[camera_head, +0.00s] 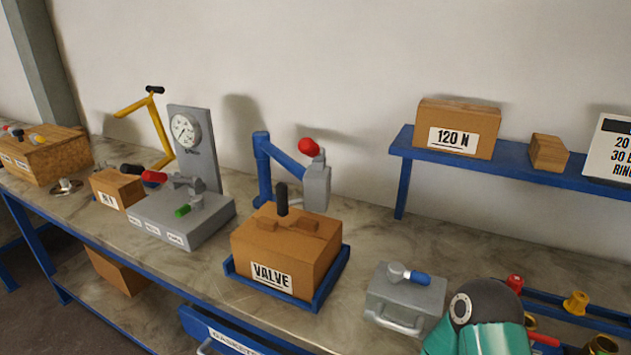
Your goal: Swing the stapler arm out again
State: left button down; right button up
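The stapler arm (282,158) is a blue bar on a blue post (263,170) behind the cardboard VALVE box (285,255). A grey stapler head (316,187) with a red knob (308,147) is at the arm's right end, by the box's back right edge. Whether the head touches the box cannot be told. A black upright handle (281,197) shows over the box's top. The box stands in a blue tray (336,276). A teal and dark part of my arm shows at the bottom right. Neither gripper is in view.
A grey unit with a gauge (186,131) stands left of the box. A grey case with a blue-tipped lever (406,298) stands to its right. A blue wall shelf (520,168) carries boxes at the right. Bench surface behind the grey case is clear.

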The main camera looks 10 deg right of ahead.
aim_at(317, 179)
jog(key=u, duration=0.2)
jog(key=i, duration=0.2)
jog(key=z, duration=2.7)
jog(key=k, duration=1)
jog(key=u, duration=1.05)
jog(key=i, duration=0.55)
jog(key=u, duration=0.05)
